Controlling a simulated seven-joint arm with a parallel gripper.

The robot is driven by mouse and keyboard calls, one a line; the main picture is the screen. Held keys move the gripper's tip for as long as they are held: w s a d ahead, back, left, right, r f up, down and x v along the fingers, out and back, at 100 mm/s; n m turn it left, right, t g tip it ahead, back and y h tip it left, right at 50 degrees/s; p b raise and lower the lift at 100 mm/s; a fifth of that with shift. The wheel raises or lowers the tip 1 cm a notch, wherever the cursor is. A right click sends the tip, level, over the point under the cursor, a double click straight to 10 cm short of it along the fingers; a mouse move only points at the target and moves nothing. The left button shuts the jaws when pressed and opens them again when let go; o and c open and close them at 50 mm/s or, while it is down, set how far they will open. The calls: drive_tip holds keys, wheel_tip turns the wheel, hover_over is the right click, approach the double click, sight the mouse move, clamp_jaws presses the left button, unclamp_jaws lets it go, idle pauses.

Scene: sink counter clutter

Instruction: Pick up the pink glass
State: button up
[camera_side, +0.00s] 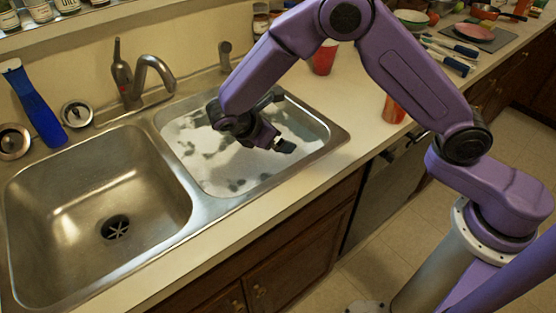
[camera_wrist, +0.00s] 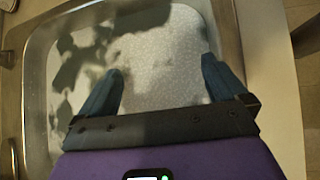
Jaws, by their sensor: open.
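I see no clearly pink glass in either view. A red cup (camera_side: 323,60) stands upright on the counter behind the right basin, partly hidden by my arm. A red-orange can or glass (camera_side: 394,108) stands near the counter's front edge, right of the basin; its top is partly covered by my arm. My gripper (camera_side: 284,146) hangs over the right basin, apart from both. In the wrist view my gripper (camera_wrist: 160,78) has its two fingers spread wide, with only the pale, shadowed basin floor between them.
The right basin (camera_side: 333,128) is shallow-looking and bright. The empty left basin (camera_side: 60,215) has a dark drain. A faucet (camera_side: 133,80) and a blue bottle (camera_side: 40,110) stand behind. Utensils (camera_side: 447,55), a cutting board (camera_side: 480,38) and a bowl (camera_side: 410,18) lie at the far right.

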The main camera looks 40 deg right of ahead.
sight(271, 161)
drive_tip(key=w+f+h, duration=0.1)
drive_tip(key=f, duration=0.4)
drive_tip(key=w+f+n+h, duration=0.1)
drive_tip(key=w+f, duration=0.1)
drive_tip(key=f, duration=0.3)
drive_tip(key=w+d+f+n+h, duration=0.1)
drive_tip(key=w+f, duration=0.1)
drive_tip(key=f, duration=0.3)
drive_tip(key=shift+t, duration=0.3)
drive_tip(key=shift+x, duration=2.5)
drive_tip(key=shift+r, duration=0.1)
drive_tip(key=c, duration=1.3)
drive_tip(key=shift+r, duration=0.1)
